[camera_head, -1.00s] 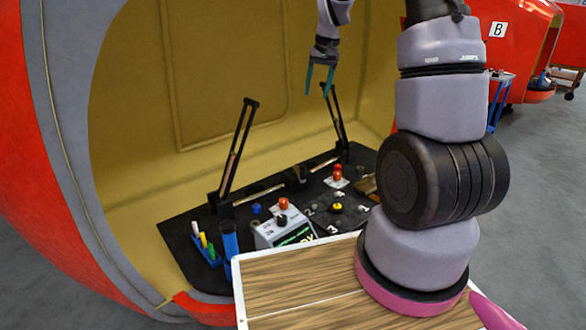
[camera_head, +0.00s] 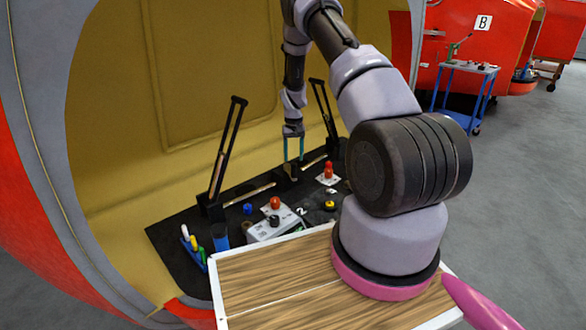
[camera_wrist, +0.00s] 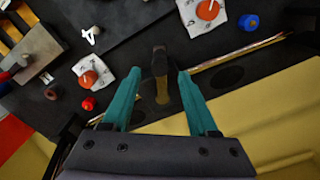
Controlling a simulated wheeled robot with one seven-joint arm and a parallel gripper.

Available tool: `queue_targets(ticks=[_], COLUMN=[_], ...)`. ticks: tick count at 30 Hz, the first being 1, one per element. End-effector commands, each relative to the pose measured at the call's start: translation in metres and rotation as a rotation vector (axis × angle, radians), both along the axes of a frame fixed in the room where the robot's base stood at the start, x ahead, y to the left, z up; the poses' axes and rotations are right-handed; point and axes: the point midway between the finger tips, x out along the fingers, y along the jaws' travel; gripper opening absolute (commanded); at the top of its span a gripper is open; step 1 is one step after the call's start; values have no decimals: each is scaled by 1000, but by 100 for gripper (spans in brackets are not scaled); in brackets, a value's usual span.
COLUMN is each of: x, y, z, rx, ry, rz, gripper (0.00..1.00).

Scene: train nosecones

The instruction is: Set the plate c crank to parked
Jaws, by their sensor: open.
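My gripper (camera_head: 293,148) is open, its teal fingers pointing down over the back middle of the black panel. In the wrist view, a dark upright handle with a brass-coloured lower part (camera_wrist: 161,66) shows between the fingers of my gripper (camera_wrist: 159,76); I cannot tell whether they touch it. Two white plates with orange-red knobs show there: one at the top (camera_wrist: 207,12) and one at the left (camera_wrist: 90,76). The head view shows a red knob on a plate (camera_head: 328,172) and another red knob (camera_head: 275,203). No plate letter is readable, so I cannot tell which is plate c.
Two tall black slotted levers (camera_head: 228,145) (camera_head: 324,112) stand either side of my gripper. A grey box (camera_head: 268,229), a blue knob (camera_head: 247,208), a yellow knob (camera_head: 330,205) and coloured pegs (camera_head: 194,244) are nearer. The yellow shell wall (camera_head: 215,75) rises behind.

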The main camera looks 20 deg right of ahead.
Motion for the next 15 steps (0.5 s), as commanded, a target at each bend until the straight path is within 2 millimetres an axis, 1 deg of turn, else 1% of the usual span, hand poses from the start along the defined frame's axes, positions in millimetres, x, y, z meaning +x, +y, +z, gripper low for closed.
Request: queue_targets(ticks=[1, 6, 10, 15], x=[-1, -1, 0, 0], y=[0, 0, 0, 0], z=[-11, -40, -53, -59], rx=[1, 0, 1, 0], ry=[3, 1, 0, -1], rz=[-1, 0, -1, 0], gripper=[60, 60, 60, 60])
